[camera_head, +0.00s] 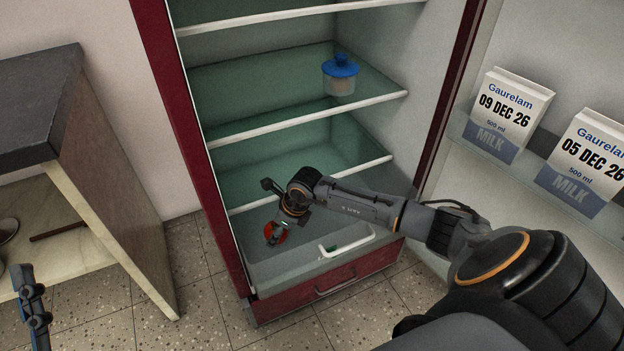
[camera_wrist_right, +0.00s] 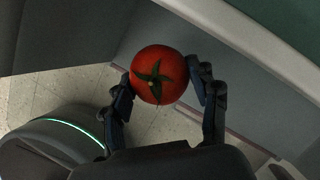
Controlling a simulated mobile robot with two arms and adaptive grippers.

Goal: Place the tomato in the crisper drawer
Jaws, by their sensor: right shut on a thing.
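My right gripper (camera_head: 284,221) reaches across the open fridge. It is shut on the red tomato (camera_head: 276,232). In the right wrist view the tomato (camera_wrist_right: 160,74), with its green stem side showing, sits between the two fingertips (camera_wrist_right: 162,80). The floor shows below it. The crisper drawer (camera_head: 378,240) is the clear bin at the bottom of the fridge, with a white-edged handle at its front. The tomato appears in front of its left part; I cannot tell how far above or before it. My left gripper (camera_head: 30,295) is partly visible at the lower left; its opening is unclear.
A blue-lidded jar (camera_head: 341,76) stands on a fridge shelf. The open door at right holds milk cartons (camera_head: 508,113). A red lower panel with a handle (camera_head: 335,283) lies under the crisper. A dark-topped counter (camera_head: 40,95) stands at left, with tiled floor between.

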